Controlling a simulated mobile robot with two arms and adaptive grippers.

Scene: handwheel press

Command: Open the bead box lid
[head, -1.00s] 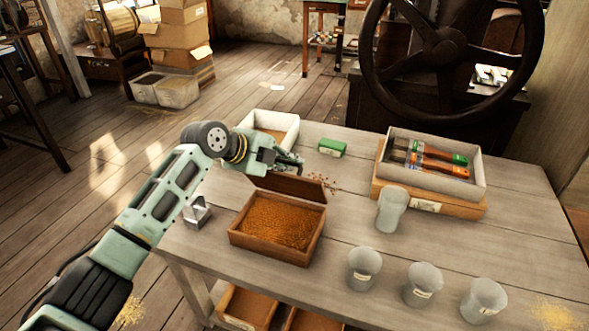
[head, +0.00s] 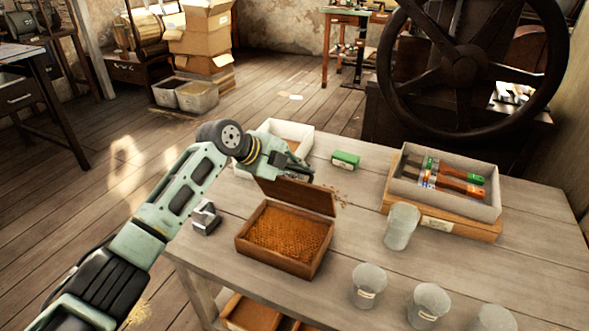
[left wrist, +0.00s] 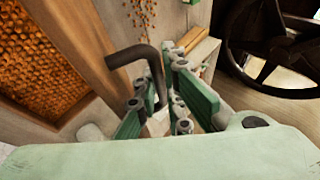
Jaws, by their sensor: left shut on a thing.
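The wooden bead box (head: 283,269) stands on the table, full of orange-brown beads (head: 288,232). Its lid (head: 300,197) is raised at the back edge, so the beads show. In the left wrist view the beads (left wrist: 40,65) are at upper left, beside a brown wooden strip (left wrist: 78,45). My left gripper (head: 303,174) is at the raised lid's top edge. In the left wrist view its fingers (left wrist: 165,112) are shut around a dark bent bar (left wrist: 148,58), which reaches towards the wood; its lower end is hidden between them. My right gripper is out of view.
A metal block (head: 206,220) lies left of the box. A white tray (head: 297,128) and a green box (head: 346,159) are behind. Several grey cups (head: 401,228) stand to the right, before a tray of brushes (head: 480,207). A handwheel (head: 468,65) stands beyond the table. Loose beads lie near the lid.

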